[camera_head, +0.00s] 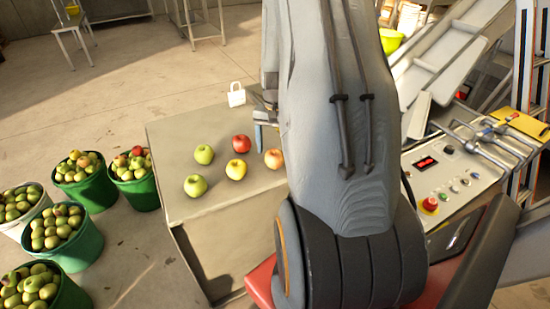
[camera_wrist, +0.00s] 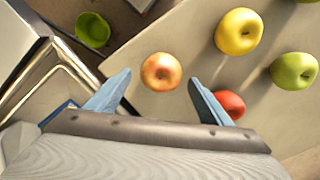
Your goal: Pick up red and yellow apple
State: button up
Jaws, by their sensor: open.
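The red and yellow apple (camera_head: 274,158) sits on the tabletop, just left of my arm in the head view. In the wrist view the red and yellow apple (camera_wrist: 161,72) lies ahead of the gap between my fingers. My gripper (camera_wrist: 150,90) is open and empty, one blue finger on each side of that gap. In the head view my gripper (camera_head: 260,137) is mostly hidden behind my arm; part of a blue finger shows. A red apple (camera_wrist: 230,104) lies close beside the right finger. A yellow apple (camera_wrist: 239,31) and a green apple (camera_wrist: 294,71) lie further right.
The table (camera_head: 165,150) also holds a second green apple (camera_head: 195,185) and a white mug-like object (camera_head: 236,95). Green buckets of apples (camera_head: 88,192) stand on the floor at left. A control panel (camera_head: 450,185) and machine stand at right.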

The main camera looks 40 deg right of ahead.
aim_at(275, 152)
jog(key=shift+a+f+p, duration=0.2)
jog(key=shift+f+p, duration=0.25)
jog(key=shift+f, duration=1.25)
jog(key=c, duration=1.2)
jog(key=shift+r, duration=0.1)
jog(key=shift+c, duration=0.2)
